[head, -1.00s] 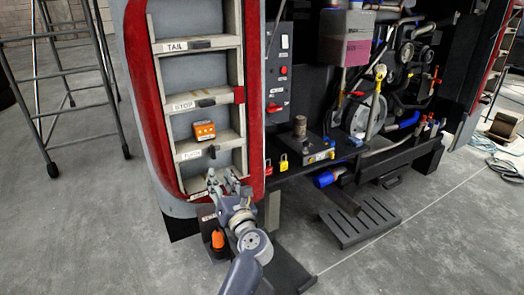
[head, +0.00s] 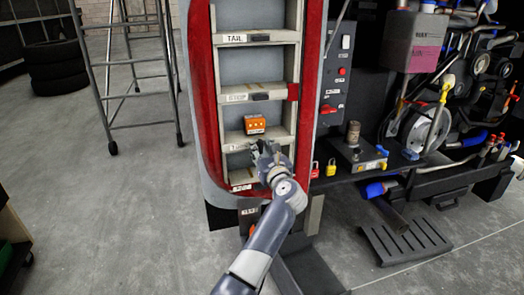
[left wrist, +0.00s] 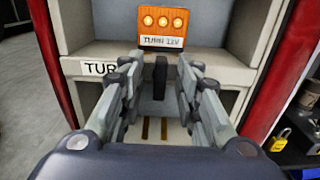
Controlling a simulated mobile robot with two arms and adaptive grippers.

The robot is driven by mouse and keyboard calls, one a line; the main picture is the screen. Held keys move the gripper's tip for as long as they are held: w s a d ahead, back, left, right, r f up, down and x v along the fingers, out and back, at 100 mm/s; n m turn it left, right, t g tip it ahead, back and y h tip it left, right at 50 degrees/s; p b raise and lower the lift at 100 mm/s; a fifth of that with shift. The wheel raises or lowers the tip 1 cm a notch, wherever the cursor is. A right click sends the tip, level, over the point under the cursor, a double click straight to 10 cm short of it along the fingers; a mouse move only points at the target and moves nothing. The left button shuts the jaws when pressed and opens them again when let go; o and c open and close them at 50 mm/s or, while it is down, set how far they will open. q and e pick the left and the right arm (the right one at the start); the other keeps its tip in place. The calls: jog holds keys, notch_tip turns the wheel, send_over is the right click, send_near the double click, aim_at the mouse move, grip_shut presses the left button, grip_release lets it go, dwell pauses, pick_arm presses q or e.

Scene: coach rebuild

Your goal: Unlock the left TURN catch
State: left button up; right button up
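The TURN catch (left wrist: 160,70) is a small black upright tab on the front edge of the pale shelf, right of the TURN label (left wrist: 98,69). In the left wrist view it lies between the spread fingers of my left gripper (left wrist: 158,80), with a gap on both sides. I cannot tell how deep the fingers reach. In the head view my left gripper (head: 264,150) is at that shelf edge and hides the catch. An orange TURN 12V lamp unit (left wrist: 163,28) sits on the shelf just behind; it also shows in the head view (head: 255,124). My right gripper is out of view.
Shelves above carry the STOP (head: 236,97) and TAIL (head: 234,38) labels with black catches. A red frame (head: 205,100) borders the shelves. Red and yellow padlocks (head: 331,168) hang to the right. A metal ladder frame (head: 135,75) stands at the left.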

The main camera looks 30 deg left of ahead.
pick_arm(q)
jog(key=shift+w, duration=0.1)
grip_shut()
